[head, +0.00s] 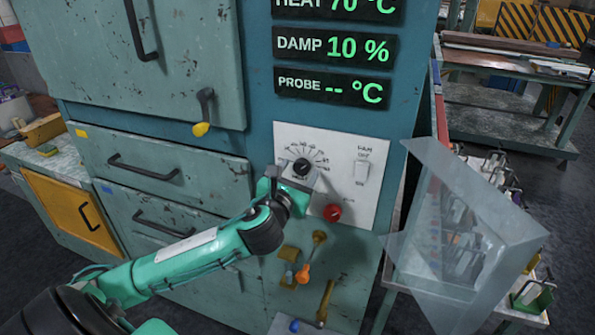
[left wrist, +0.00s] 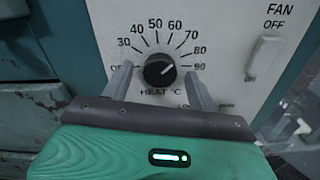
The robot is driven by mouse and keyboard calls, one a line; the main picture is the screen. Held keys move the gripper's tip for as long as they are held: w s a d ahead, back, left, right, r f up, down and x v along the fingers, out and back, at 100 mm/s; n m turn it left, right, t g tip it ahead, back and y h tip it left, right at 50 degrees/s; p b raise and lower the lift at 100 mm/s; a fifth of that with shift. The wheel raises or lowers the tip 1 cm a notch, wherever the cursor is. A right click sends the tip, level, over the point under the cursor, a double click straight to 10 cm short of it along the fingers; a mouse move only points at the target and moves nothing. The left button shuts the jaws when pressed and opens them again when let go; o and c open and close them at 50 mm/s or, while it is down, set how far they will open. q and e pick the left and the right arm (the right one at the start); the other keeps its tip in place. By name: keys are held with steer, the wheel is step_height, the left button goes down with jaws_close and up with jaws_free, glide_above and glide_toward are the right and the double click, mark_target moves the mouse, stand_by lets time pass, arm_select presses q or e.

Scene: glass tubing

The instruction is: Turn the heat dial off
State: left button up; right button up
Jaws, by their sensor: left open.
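The heat dial (head: 301,167) is a black round knob on a white panel (head: 345,205), with a printed scale around it. In the left wrist view the dial (left wrist: 160,71) sits between my two open fingertips, with a white pointer mark toward the upper right side. The scale runs from OFF at left through 30 to 90 at right. My left gripper (left wrist: 157,82) is open, with one grey finger on each side of the dial; I cannot tell whether either touches it. In the head view the left gripper (head: 292,185) is at the panel just below the dial. My right gripper is not in view.
A fan switch (head: 362,172) is right of the dial, and a red knob (head: 332,212) is below it. The display (head: 333,47) reads heat 70 °C. A clear guard (head: 465,220) stands at right. A yellow-tipped lever (head: 202,127) hangs at upper left.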

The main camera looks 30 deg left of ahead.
arm_select(q)
steer(key=shift+c, duration=0.2)
steer(key=c, duration=0.9)
steer(key=shift+c, duration=0.2)
